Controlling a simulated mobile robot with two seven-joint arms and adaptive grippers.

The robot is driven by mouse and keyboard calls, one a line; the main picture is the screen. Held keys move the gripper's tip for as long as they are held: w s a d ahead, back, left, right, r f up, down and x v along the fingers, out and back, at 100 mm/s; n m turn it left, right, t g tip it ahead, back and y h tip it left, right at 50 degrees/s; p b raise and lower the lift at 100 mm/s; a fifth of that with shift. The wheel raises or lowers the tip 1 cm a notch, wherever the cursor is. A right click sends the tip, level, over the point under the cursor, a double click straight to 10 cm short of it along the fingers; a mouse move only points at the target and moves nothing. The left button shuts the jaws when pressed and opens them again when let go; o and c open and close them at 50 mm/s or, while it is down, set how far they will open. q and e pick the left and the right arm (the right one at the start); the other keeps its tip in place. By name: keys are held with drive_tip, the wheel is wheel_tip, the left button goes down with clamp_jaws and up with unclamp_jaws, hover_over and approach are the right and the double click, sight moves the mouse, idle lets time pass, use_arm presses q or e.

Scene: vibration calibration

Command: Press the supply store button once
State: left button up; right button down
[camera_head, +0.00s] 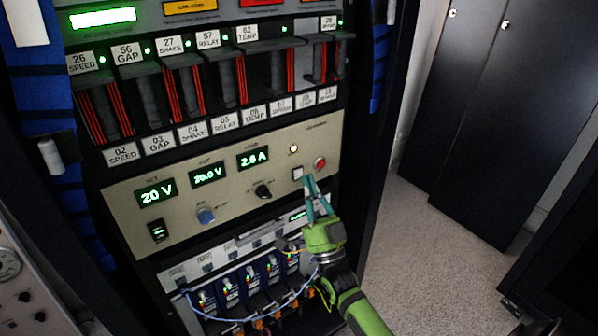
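The supply is a cream panel (228,222) in the rack, with green displays reading 20 V, 20.0 V and 2.6 A. At its right end are a small pale square button (297,173), a round red button (320,163) and a lit lamp (294,148). Their labels are too small to read, so I cannot tell which is marked store. My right gripper (309,180) has its teal fingertips together and empty, just right of and below the square button. I cannot tell whether they touch the panel. My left gripper is not in view.
A blue knob (206,216), a black knob (263,191) and a black rocker switch (157,231) are on the same panel. Labelled card modules stand above; a unit with looped cables (245,288) is below. Grey floor (415,260) is open to the right.

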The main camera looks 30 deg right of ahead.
drive_tip(key=s+p, duration=0.2)
drive_tip(key=s, duration=0.3)
drive_tip(key=shift+d, duration=0.2)
idle(0.3)
idle(0.7)
